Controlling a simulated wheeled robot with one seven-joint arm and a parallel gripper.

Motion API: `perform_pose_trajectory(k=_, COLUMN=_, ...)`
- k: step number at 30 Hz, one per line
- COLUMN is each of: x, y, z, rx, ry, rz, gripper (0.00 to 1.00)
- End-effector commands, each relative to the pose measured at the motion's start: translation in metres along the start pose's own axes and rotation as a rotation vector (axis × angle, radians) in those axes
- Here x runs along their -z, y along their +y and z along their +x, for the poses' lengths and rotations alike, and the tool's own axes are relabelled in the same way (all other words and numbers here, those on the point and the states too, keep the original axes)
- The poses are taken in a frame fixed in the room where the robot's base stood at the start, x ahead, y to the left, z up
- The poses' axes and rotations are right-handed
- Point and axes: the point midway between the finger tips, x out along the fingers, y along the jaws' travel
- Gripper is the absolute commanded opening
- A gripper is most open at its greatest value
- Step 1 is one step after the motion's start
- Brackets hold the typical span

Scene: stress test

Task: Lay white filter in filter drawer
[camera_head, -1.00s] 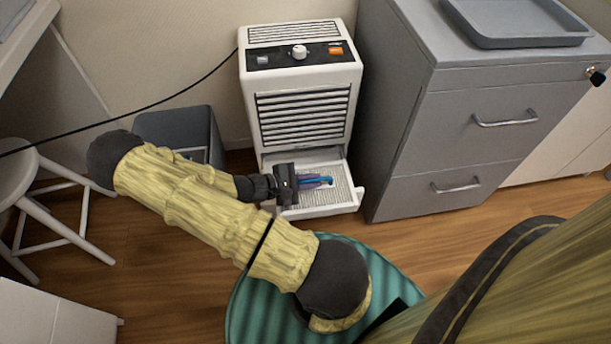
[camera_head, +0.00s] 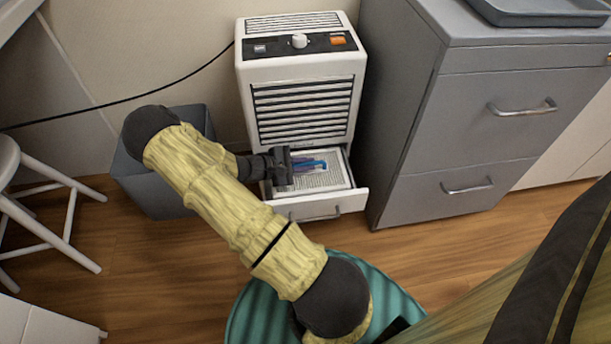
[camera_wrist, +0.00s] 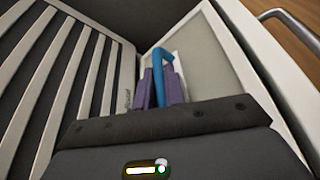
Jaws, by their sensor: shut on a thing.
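The filter drawer (camera_head: 322,206) is pulled out at the bottom of the white appliance (camera_head: 302,100). The white filter (camera_head: 332,181), a pale framed panel with a fine grey pattern, lies flat or nearly flat within the drawer walls. It also shows in the wrist view (camera_wrist: 203,72). My gripper (camera_head: 308,164) reaches in from the left, low over the filter. Its purple fingers (camera_wrist: 160,88) are shut on a blue bent handle (camera_wrist: 161,62) that appears attached to the filter. The gripper body hides the filter's near part, so I cannot tell whether it touches the drawer floor everywhere.
A grey cabinet (camera_head: 455,130) stands close to the right of the appliance. A grey bin (camera_head: 150,185) is behind my arm on the left, with a white stool (camera_head: 65,215) farther left. A black cable (camera_head: 120,105) runs along the wall. Wooden floor is clear before the drawer.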

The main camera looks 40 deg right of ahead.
Motion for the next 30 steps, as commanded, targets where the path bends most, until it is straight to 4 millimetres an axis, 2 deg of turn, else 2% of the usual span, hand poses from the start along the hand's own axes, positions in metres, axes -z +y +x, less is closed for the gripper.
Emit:
perform_pose_trajectory(k=8, x=0.003, y=-0.002, z=0.001, rx=-0.001, ry=-0.001, rz=0.0, gripper=0.0)
perform_pose_trajectory(k=16, x=0.037, y=-0.028, z=0.016, rx=0.0, ry=-0.001, rz=0.0, gripper=0.0)
perform_pose_trajectory(k=30, x=0.038, y=-0.023, z=0.016, rx=-0.001, ry=-0.001, rz=0.0, gripper=0.0)
